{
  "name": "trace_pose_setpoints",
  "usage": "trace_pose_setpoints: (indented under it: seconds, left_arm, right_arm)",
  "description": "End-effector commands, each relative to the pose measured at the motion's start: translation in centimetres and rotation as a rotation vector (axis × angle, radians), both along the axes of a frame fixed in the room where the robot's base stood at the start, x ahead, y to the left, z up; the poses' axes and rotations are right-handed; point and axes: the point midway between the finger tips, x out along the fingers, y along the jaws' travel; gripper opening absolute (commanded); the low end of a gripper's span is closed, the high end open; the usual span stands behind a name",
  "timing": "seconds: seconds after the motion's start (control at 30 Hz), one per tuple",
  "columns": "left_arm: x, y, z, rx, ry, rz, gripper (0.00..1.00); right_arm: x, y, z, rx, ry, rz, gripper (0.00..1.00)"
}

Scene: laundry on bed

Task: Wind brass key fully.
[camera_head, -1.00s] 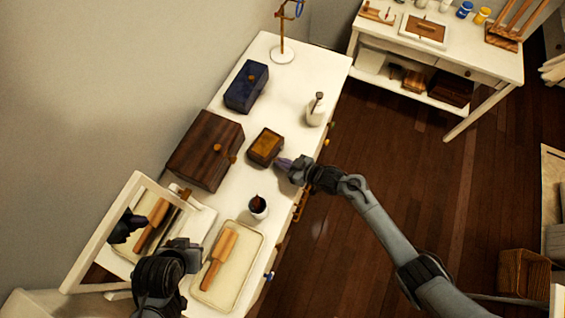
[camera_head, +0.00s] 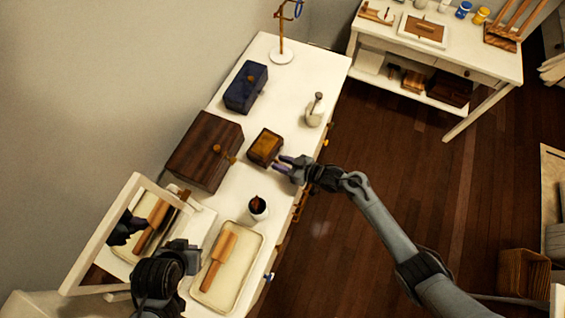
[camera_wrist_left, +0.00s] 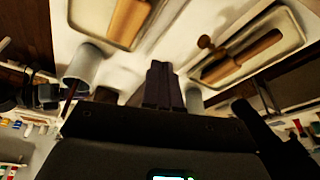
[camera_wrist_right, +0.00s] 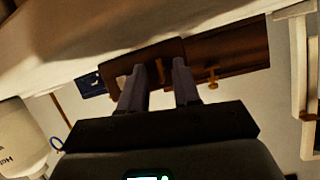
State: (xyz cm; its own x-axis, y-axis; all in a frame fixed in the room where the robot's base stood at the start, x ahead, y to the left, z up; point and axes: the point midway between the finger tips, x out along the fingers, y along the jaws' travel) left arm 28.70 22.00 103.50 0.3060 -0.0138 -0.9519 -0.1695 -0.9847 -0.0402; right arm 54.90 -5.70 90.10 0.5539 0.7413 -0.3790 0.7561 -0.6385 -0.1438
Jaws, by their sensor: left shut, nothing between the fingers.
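A large dark wooden box (camera_head: 205,150) has a brass-coloured key-like part (camera_head: 229,155) on its front; this T-shaped part also shows in the right wrist view (camera_wrist_right: 212,76). A small box with a yellowish top (camera_head: 265,145) stands beside it. My right gripper (camera_head: 283,165) is open and empty at the small box's near side. In the right wrist view the small box (camera_wrist_right: 165,52) lies beyond the parted fingers, which partly hide its front; I cannot tell whether they touch it. My left gripper (camera_head: 190,248) is shut and empty above the near tray's left side.
A blue box (camera_head: 246,87) with a small brass-coloured part, a white bottle (camera_head: 314,112) and a stand (camera_head: 282,55) are farther back. A dark-topped cup (camera_head: 258,207), a tray (camera_head: 255,245) with a wooden brush-like tool and a framed mirror (camera_head: 105,235) are near.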

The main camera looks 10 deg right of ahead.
Motion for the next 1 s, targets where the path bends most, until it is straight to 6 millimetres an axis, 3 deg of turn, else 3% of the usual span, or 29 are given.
trace_pose_setpoints:
  seconds: [0.37,0.8,1.0]
  left_arm:
    - [0.0,-0.3,0.1,-0.012,0.0,0.008,0.0]
    - [0.0,-0.3,0.0,-0.011,0.0,0.007,0.0]
    - [0.0,-0.1,-0.1,-0.004,0.0,0.003,0.0]
  right_arm:
    - [-0.7,-0.9,0.3,0.0,0.001,0.0,0.32]
    - [-4.6,-6.1,3.0,-0.003,0.0,0.0,0.32]
    - [-5.7,-7.6,3.8,0.0,0.001,0.001,0.32]
